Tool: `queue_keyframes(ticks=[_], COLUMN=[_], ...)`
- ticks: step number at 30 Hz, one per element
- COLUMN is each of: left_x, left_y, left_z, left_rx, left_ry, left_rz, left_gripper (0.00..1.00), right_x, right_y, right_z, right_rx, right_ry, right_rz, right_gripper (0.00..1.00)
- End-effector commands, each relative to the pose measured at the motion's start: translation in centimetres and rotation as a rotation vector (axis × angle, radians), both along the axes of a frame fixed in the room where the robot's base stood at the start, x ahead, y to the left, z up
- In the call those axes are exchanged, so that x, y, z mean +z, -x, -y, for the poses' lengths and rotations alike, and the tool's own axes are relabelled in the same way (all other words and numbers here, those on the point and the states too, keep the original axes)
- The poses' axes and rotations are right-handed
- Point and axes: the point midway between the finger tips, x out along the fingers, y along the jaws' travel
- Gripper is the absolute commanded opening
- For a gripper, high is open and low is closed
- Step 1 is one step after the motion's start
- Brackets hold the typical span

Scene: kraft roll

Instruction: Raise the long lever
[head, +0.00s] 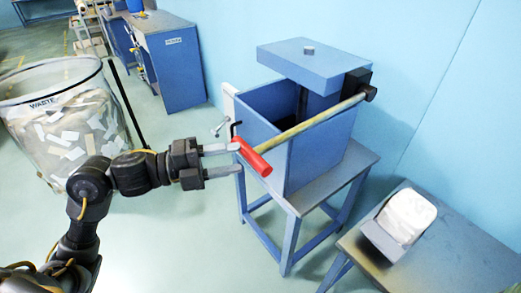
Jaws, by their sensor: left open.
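The long lever (312,122) is a tan bar with a red grip (252,157) on its near-left end. It slopes down from a black pivot block (357,82) at the upper right, across the front of a blue open-topped box (310,150). My left gripper (241,159) is open, with its two pale fingers pointing right. Its fingertips are at the red grip, which lies at the mouth of the jaws. I cannot tell whether they touch. My right gripper is not in view.
The box stands on a blue stand (300,205), with a blue plate (313,65) above it. A small clamp-like screw (221,129) is at its left edge. A wire waste bin (60,120) stands left, and a low table (440,255) with a white-topped item (406,216) right. Floor is clear in front.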

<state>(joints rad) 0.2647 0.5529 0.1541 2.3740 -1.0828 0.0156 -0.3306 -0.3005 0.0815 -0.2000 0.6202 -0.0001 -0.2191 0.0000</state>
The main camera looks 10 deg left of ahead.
Motion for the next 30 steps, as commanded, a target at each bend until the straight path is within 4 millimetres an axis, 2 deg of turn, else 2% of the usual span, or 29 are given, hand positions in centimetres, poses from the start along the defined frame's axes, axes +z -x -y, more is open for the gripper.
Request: queue_keyframes(ticks=[1,6,12,24,30], left_x=[0.4,0.3,0.1,-0.1,-0.1], left_y=[-0.5,-1.9,-3.1,-3.4,-3.3], left_z=[1.0,3.7,5.7,6.3,6.3], left_rx=[-0.002,-0.002,0.000,0.001,0.001], left_ry=[0.006,0.005,0.004,0.000,0.000], left_rz=[-0.003,-0.003,-0.003,-0.002,-0.002], left_gripper=[0.47,0.47,0.47,0.47,0.21], right_x=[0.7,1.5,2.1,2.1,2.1], right_y=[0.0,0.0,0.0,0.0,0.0], right_z=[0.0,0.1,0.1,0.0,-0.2], right_rx=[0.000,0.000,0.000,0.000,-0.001], right_ry=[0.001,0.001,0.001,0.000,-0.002], right_rz=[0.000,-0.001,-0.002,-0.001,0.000], right_gripper=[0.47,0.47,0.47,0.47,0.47])
